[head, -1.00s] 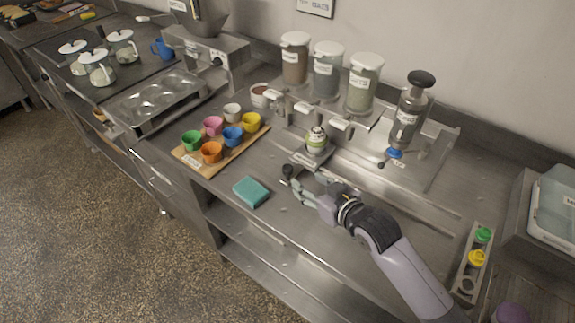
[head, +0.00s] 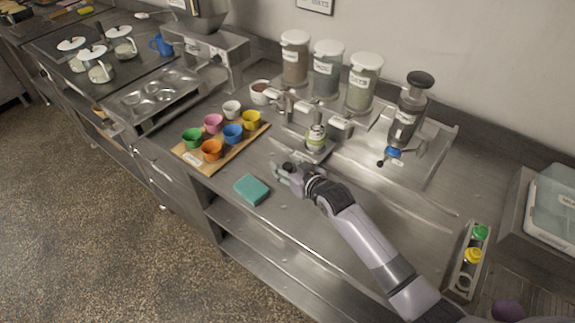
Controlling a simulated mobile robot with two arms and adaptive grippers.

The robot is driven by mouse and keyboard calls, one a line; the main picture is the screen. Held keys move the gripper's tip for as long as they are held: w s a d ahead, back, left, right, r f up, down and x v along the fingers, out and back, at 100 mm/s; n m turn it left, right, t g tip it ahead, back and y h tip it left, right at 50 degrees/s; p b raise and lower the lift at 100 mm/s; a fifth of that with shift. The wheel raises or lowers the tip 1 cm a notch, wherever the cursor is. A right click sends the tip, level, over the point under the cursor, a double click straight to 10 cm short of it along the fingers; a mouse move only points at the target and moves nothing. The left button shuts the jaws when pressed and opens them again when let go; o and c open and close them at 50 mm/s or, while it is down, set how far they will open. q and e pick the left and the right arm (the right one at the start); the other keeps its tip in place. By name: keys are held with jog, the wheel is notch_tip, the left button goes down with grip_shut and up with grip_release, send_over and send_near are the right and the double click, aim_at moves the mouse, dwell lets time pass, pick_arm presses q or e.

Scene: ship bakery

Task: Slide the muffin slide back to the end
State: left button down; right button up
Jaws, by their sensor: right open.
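The muffin slide (head: 309,155) is a small metal plate on a rail in front of the dispensers. A cup with a pale green and yellow band (head: 316,137) stands upright on it. My right gripper (head: 281,168) is open and low over the counter, just left of and in front of the slide. Its fingers are partly hidden by its own body, and I cannot tell whether they touch the slide. My left gripper is not in view.
Coloured cups stand on a wooden board (head: 203,167) to the left. A teal sponge (head: 252,189) lies in front of my gripper. Jars (head: 327,70) stand behind the slide, with a plunger dispenser (head: 408,118) to the right. A holder with coloured caps (head: 468,262) is at the right.

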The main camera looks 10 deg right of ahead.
jog(key=shift+c, duration=0.2)
grip_shut()
dwell(0.3)
dwell(0.3)
